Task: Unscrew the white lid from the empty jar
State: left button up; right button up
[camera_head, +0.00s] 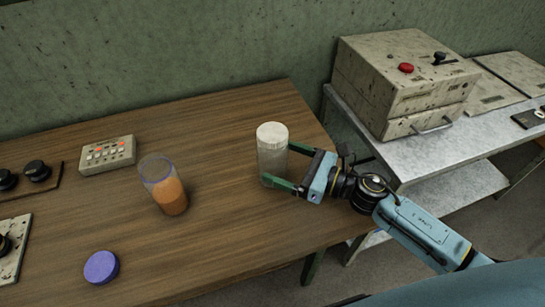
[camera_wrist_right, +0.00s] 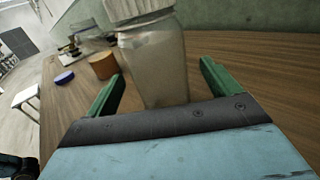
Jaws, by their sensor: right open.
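The empty jar (camera_head: 272,160) stands upright on the wooden table, near its right edge, with the white lid (camera_head: 272,133) on top. My right gripper (camera_head: 278,165) is open, with its green fingers on either side of the jar's body, below the lid. In the right wrist view the jar (camera_wrist_right: 156,68) stands between the fingertips (camera_wrist_right: 160,80), and part of the white lid (camera_wrist_right: 138,10) shows at the top edge. I cannot tell whether either finger touches the glass. My left gripper is not in view.
A jar with orange contents (camera_head: 168,190) stands left of the empty jar, and a purple lid (camera_head: 101,267) lies near the front. A button box (camera_head: 108,152) and knob panels are further left. A metal side table (camera_head: 450,146) carries a worn machine (camera_head: 395,85).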

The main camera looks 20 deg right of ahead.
aim_at(265, 129)
jog(key=x, duration=0.4)
jog(key=shift+p, duration=0.3)
jog(key=shift+w+a+f, duration=0.1)
jog(key=shift+w+a, duration=0.25)
jog(key=shift+a, duration=0.05)
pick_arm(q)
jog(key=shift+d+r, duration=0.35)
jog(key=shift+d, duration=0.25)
pick_arm(e)
jog(key=shift+c, duration=0.8)
jog(key=c, duration=0.9)
jog(key=shift+r, duration=0.2)
jog(key=shift+c, duration=0.2)
notch_tip(265, 129, up, 9)
jog(key=p, duration=0.4)
jog(key=shift+r, duration=0.35)
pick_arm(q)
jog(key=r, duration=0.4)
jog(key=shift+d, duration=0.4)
